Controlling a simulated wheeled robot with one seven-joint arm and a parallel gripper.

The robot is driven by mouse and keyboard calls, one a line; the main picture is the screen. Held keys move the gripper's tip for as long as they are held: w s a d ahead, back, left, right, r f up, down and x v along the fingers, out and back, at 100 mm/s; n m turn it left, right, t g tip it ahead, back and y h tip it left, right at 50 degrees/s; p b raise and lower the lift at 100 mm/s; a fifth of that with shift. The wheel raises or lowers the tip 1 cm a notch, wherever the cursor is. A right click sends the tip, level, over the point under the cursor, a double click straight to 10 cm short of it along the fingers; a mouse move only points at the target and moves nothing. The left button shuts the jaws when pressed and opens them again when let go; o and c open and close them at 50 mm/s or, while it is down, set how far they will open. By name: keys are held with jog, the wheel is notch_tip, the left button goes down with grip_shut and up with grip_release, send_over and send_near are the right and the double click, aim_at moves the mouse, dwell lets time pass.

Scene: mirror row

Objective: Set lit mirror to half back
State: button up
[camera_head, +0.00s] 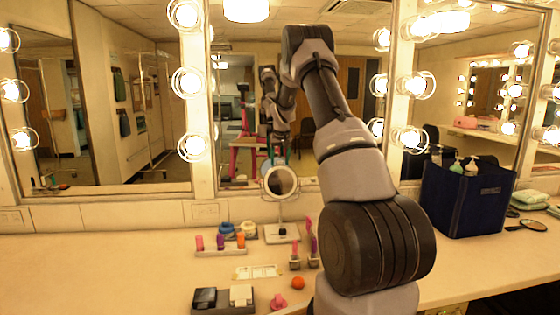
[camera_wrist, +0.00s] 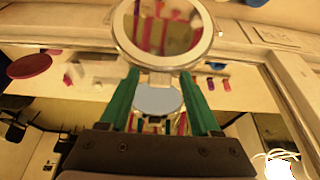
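The small round mirror (camera_head: 281,181) with a pale rim stands on a thin stem and white base (camera_head: 282,233) on the counter, in front of the wall mirror. Its glass faces me and looks near upright; I cannot tell its exact tilt. In the wrist view, the round mirror (camera_wrist: 165,28) fills the top middle, with stripes reflected in its glass. My gripper (camera_wrist: 160,73) has two green fingers, apart and empty, with tips close to the mirror's lower rim. I cannot tell whether they touch it.
A navy caddy (camera_head: 466,198) stands right. The left counter is clear.

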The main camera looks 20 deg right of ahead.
dwell(0.3)
jog(key=shift+a+r, duration=0.1)
jog(key=shift+r, duration=0.2)
jog(key=v, duration=1)
jog(key=shift+s, duration=0.15)
jog(key=shift+r, duration=0.1)
jog(key=s+a+r+t+y, duration=0.1)
jog(key=s+a+r, duration=0.55)
jog(key=s, duration=0.35)
jog(key=s+a+r+t+y, duration=0.1)
jog(key=s+a+r, duration=0.4)
jog(key=s+r, duration=0.4)
jog(key=s+a+f, duration=0.1)
jog(key=s+a, duration=0.2)
jog(key=s, duration=0.5)
jog(key=s+a+f, duration=0.1)
jog(key=s+a, duration=0.2)
jog(key=s, duration=0.5)
jog(key=s+a+f+m+t+y, duration=0.1)
jog(key=s+a, duration=0.2)
jog(key=s, duration=0.6)
jog(key=shift+f, duration=0.3)
